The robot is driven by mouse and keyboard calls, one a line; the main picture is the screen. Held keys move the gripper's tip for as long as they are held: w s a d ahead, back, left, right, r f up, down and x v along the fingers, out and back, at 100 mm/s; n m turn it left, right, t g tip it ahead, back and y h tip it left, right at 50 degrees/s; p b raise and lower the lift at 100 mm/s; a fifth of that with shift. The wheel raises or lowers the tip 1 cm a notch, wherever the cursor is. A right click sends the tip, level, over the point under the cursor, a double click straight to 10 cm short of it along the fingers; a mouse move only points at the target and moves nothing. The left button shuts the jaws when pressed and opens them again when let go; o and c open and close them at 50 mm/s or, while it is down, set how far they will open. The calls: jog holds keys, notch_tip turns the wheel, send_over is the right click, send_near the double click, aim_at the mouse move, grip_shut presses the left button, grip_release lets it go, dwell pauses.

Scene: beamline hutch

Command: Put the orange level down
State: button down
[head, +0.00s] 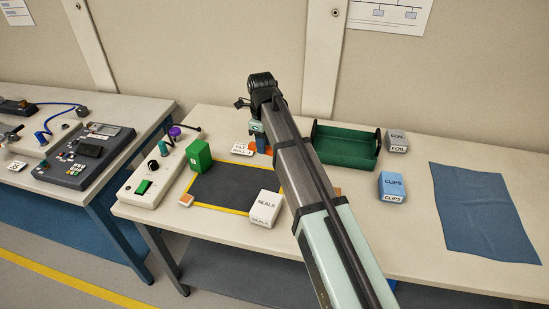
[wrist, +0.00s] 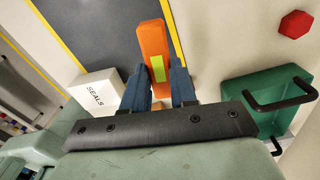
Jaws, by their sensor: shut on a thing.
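The orange level (wrist: 153,42), with a yellow-green vial window, is between the two blue fingers of my gripper (wrist: 160,72) in the wrist view. My gripper is shut on it. The level's far end reaches over the dark mat with the yellow border (wrist: 98,30). In the head view my gripper (head: 261,143) is at the mat's back right corner, and only a little orange of the level (head: 268,151) shows beside it. My arm hides much of that area. I cannot tell whether the level touches the table.
A white SEALS box (head: 265,208) and a green box (head: 199,155) stand at the mat (head: 228,187). A green tray (head: 345,147) is right of my arm, with FOIL (head: 397,141) and CLIPS (head: 392,187) boxes beyond. A blue cloth (head: 485,212) lies far right. A control box (head: 152,180) stands left.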

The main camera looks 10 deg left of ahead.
jog(key=shift+w+d+n, duration=1)
jog(key=shift+w+d, duration=0.6)
jog(key=shift+w, duration=3.2)
jog(key=shift+f, duration=4.9)
jog(key=shift+f, duration=0.15)
jog(key=c, duration=0.9)
grip_release()
notch_tip(320, 180, up, 12)
jog(key=shift+r, duration=0.2)
